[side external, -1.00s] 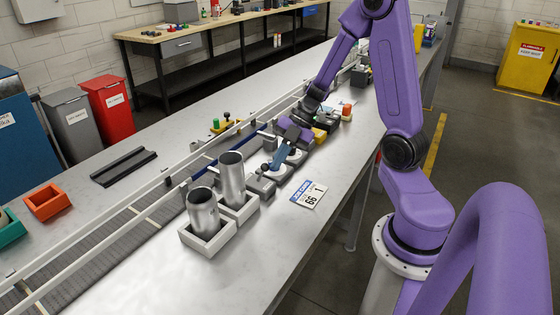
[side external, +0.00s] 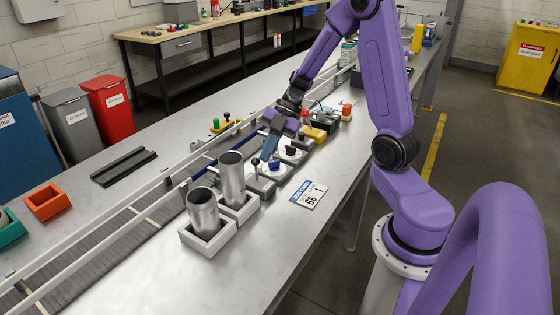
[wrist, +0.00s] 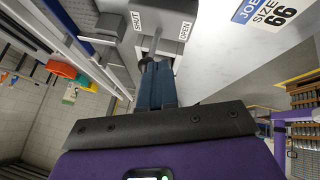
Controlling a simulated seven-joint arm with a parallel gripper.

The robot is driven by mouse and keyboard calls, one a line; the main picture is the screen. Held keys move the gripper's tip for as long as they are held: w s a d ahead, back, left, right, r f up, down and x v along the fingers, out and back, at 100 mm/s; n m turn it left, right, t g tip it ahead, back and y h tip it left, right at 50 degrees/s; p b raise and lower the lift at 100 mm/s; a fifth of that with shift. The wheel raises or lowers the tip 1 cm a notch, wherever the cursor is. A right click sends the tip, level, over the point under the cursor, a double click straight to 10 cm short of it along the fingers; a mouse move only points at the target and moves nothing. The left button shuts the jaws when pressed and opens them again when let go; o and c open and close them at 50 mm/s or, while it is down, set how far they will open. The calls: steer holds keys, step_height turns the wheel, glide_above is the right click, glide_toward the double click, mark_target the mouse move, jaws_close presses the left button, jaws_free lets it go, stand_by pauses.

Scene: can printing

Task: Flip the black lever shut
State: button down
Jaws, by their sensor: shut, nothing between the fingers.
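The lever has a dark round knob (side external: 256,161) on a thin stem. It rises from a grey base (side external: 262,186) and looks near upright in the side view. In the wrist view its grey stem (wrist: 155,42) stands in a slot between a SHUT label (wrist: 137,21) and an OPEN label (wrist: 184,31). My gripper (side external: 265,157) is shut and empty, its blue fingers angled down just beside the knob. In the wrist view the fingertips (wrist: 157,70) overlap the dark knob; I cannot tell whether they touch it.
Two metal cans (side external: 232,178) stand in pale holders left of the lever. A blue knob (side external: 275,165) and a black knob (side external: 290,150) sit on white dials behind it. A JOB SIZE 66 card (side external: 309,194) lies to the right. A railed conveyor (side external: 125,227) runs along the left.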

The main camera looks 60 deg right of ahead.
steer(key=shift+w, duration=1.2)
steer(key=shift+r, duration=0.2)
steer(key=shift+r, duration=0.7)
steer(key=shift+s, duration=0.15)
steer(key=w+d+r, duration=0.1)
steer(key=d+r, duration=0.6)
steer(key=r, duration=0.2)
steer(key=shift+w+d+r, duration=0.15)
steer(key=shift+w+d, duration=0.05)
steer(key=shift+w, duration=0.15)
